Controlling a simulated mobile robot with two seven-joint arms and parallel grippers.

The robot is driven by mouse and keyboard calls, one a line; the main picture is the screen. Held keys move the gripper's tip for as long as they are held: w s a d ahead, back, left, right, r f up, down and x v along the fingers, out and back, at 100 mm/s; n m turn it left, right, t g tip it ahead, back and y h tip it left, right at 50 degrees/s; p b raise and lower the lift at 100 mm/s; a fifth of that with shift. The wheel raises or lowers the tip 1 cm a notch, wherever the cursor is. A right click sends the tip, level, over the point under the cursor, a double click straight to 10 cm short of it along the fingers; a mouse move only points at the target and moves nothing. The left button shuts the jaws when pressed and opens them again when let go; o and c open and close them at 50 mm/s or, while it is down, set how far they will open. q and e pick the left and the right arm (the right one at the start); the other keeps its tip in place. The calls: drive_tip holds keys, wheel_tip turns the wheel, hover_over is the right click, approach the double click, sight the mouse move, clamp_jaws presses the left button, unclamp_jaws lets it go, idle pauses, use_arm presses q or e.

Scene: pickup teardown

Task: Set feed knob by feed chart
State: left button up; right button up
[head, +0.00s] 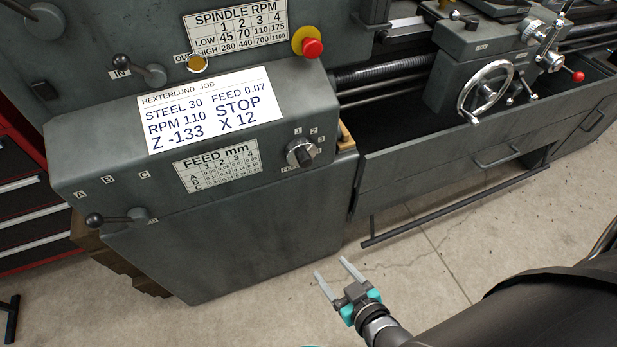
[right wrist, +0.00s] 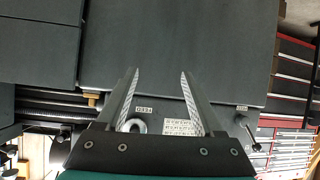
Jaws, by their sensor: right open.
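The feed knob (head: 300,152), dark on a silver dial, sits at the right end of the lathe's front panel, with small numbers 1, 2, 3 around its upper right. Its exact setting is hard to tell. The feed chart (head: 217,162), headed FEED mm, is left of it; its rows are A, B, C. A job card (head: 211,110) above reads FEED 0.07. My right gripper (head: 332,268) is open and empty, below and apart from the knob. In the right wrist view the knob (right wrist: 132,126) and chart (right wrist: 183,128) show between the fingers (right wrist: 158,72). My left gripper is not in view.
A lever (head: 118,218) sits at the panel's lower left, near the letters A, B, C. A red stop button (head: 312,47) is above the panel. The handwheel (head: 485,92) and chip tray are to the right. The floor (head: 290,290) around my right gripper is clear.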

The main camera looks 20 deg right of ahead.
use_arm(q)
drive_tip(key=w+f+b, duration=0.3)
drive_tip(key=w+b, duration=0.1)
use_arm(e)
drive_tip(key=w+d+r+t, duration=0.1)
drive_tip(key=w+r+t, duration=0.15)
drive_tip(key=r, duration=0.45)
drive_tip(key=w+d+r+t, duration=0.1)
drive_tip(key=r+t, duration=0.2)
drive_tip(key=r, duration=0.5)
drive_tip(key=b, duration=0.4)
approach(307, 164)
drive_tip(key=shift+m+h, duration=0.4)
drive_tip(key=w, duration=0.7)
drive_tip(key=shift+w+a+f, duration=0.1)
drive_tip(key=shift+w+a, duration=0.05)
drive_tip(key=shift+a, duration=0.15)
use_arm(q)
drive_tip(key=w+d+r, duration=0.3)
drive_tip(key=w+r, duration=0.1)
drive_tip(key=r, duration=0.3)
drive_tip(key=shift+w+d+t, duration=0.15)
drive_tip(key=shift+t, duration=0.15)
use_arm(e)
drive_tip(key=shift+w, duration=0.85)
clamp_jaws()
